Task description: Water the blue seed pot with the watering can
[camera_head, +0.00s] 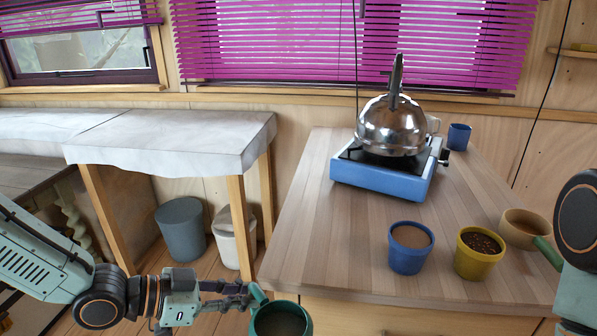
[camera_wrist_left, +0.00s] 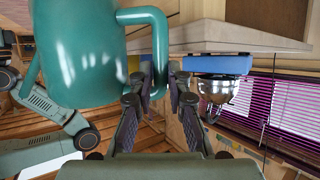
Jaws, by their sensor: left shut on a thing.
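A blue pot (camera_head: 408,250) with a smooth brown surface inside stands upright near the front of the wooden counter. My left gripper (camera_head: 243,293) is shut on the handle of a teal-green watering can (camera_head: 264,325), which is cut off at the bottom of the head view. The can is left of the counter's front edge, apart from the pot. In the left wrist view the can (camera_wrist_left: 85,60) is large at upper left, with my left fingers (camera_wrist_left: 160,85) around its handle. Its spout is not clear. My right arm shows at the right edge; its gripper is out of view.
A yellow pot (camera_head: 478,262) with dark soil stands right of the blue pot. Beyond it is a tan bowl (camera_head: 522,236) with a green handle-like piece beside it. A metal kettle (camera_head: 392,128) sits on a blue stove (camera_head: 380,180). A small blue cup (camera_head: 459,137) stands behind. The counter's left part is clear.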

